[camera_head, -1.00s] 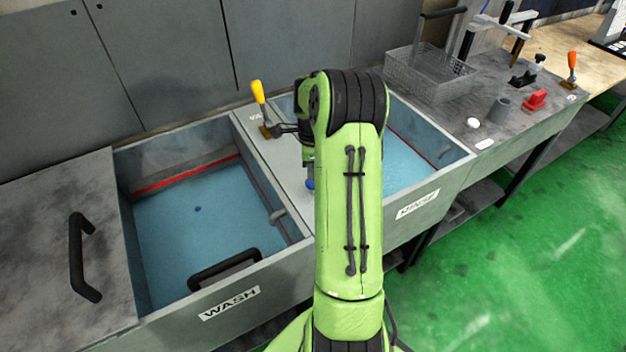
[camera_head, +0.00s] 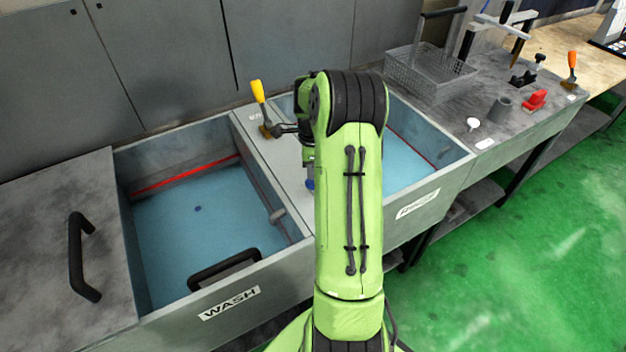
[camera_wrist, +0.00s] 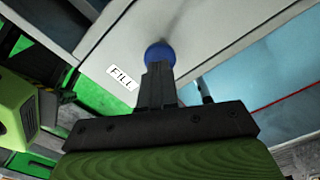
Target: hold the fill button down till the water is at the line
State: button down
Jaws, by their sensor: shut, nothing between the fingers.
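The blue fill button (camera_wrist: 160,52) sits on the grey panel in the wrist view, beside a label reading FILL (camera_wrist: 122,78). My gripper (camera_wrist: 158,70) is shut, with its fingertips at the button and seemingly touching it; how far it is pressed cannot be told. In the head view a bit of the blue button (camera_head: 309,184) shows beside my arm, which hides most of my gripper. The wash tank (camera_head: 270,262) holds blue water (camera_head: 200,235), with a red line (camera_head: 185,174) on its back wall. The water surface looks below that line, with a strip of wall between.
The rinse tank (camera_head: 455,166), right of my arm, also holds water and has a red line. A yellow-handled lever (camera_head: 258,92) stands on the divider behind. A wire basket (camera_head: 430,75) and small fixtures are on the right bench. A black handle (camera_head: 222,268) is at the wash tank's front.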

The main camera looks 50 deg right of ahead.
aim_at(313, 186)
jog(key=shift+f+b, duration=0.85)
jog(key=shift+f, duration=0.35)
dwell(6.4)
